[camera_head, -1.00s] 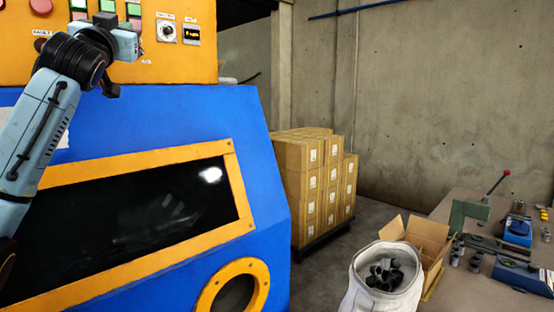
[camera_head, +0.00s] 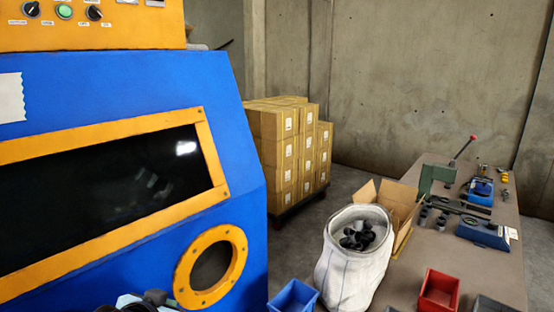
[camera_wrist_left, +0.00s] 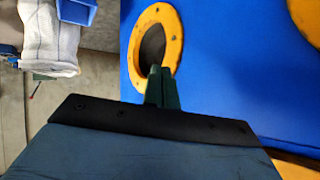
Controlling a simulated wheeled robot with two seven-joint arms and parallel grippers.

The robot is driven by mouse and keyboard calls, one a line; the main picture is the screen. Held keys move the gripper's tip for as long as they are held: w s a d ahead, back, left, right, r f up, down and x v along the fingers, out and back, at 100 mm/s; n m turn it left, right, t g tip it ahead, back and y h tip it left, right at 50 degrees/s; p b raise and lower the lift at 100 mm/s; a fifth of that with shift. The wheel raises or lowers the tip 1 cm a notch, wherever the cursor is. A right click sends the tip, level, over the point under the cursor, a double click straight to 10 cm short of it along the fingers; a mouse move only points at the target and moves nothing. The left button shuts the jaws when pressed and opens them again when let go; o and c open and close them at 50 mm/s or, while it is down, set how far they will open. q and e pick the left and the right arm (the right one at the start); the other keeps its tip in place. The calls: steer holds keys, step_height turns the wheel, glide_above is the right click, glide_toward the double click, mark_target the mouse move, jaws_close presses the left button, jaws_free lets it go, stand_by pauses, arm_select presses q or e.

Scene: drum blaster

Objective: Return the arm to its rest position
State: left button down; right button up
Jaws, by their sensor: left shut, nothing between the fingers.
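My left gripper (camera_wrist_left: 162,85) is shut and empty in the left wrist view, its two dark green fingers together. Behind the fingertips in that view is the yellow-ringed round port (camera_wrist_left: 175,45) of the blue machine. In the head view only a small part of my left arm and gripper (camera_head: 148,299) shows at the bottom edge, low in front of the blue machine (camera_head: 130,240) and left of its round port (camera_head: 243,262). The control panel (camera_head: 120,35) with its knobs and green button is at the top left, clear of the arm. My right gripper is not in view.
A white sack (camera_head: 340,280) with dark parts inside stands right of the machine. A blue bin (camera_head: 293,297) and a red bin (camera_head: 438,292) are near it. A workbench (camera_head: 495,265) with tools runs along the right. Stacked cartons (camera_head: 290,150) stand behind.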

arm_select(q)
steer(key=s+f+g, duration=0.3)
steer(key=s+f, duration=0.3)
steer(key=s, duration=0.7)
steer(key=s+f+g, duration=0.4)
steer(key=s+f, duration=0.1)
steer(key=s, duration=0.8)
steer(key=s+f+g+b, duration=0.1)
steer(key=s+f+b, duration=0.15)
steer(key=f, duration=1.35)
steer(key=s+f+b, duration=0.1)
steer(key=f+b, duration=0.3)
steer(key=f, duration=1.3)
steer(key=s+a+f+g+b, duration=0.1)
steer(key=s+f+b, duration=0.3)
steer(key=s+f, duration=1.1)
step_height(320, 180, down, 3)
steer(key=shift+s+a+r, duration=0.2)
steer(key=shift+s+a, duration=0.2)
steer(key=shift+a, duration=0.25)
